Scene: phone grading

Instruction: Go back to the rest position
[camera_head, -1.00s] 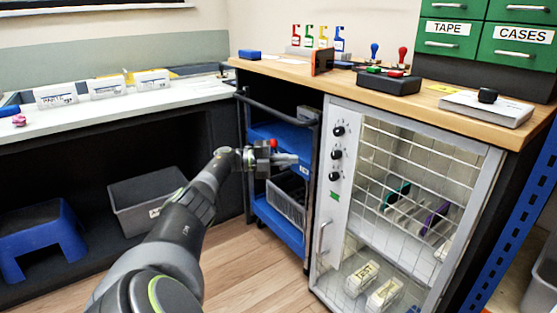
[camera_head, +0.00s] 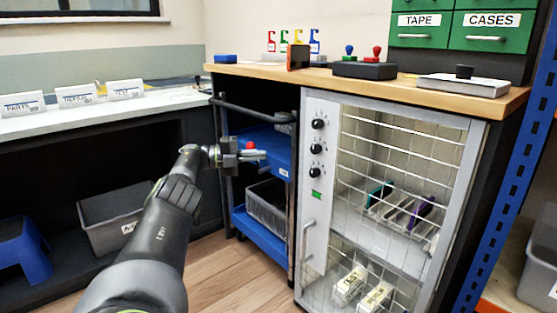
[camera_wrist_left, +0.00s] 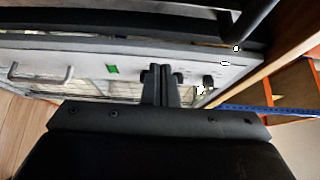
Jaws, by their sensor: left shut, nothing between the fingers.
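My left gripper (camera_head: 252,155) reaches out from the lower left in the head view, in front of the blue cart. It is shut and empty. In the left wrist view its two fingers (camera_wrist_left: 165,86) lie together, with the cabinet's grey front panel behind them. A small red thing shows just above the gripper in the head view; I cannot tell what it belongs to. My right gripper is not in view.
A blue cart (camera_head: 265,227) with a black handle stands beside the wire-fronted cabinet (camera_head: 317,238). A wooden counter (camera_head: 350,80) runs above. A grey bin (camera_head: 100,212) and a blue stool (camera_head: 35,250) sit under the white bench (camera_head: 60,119). Wood floor is clear between.

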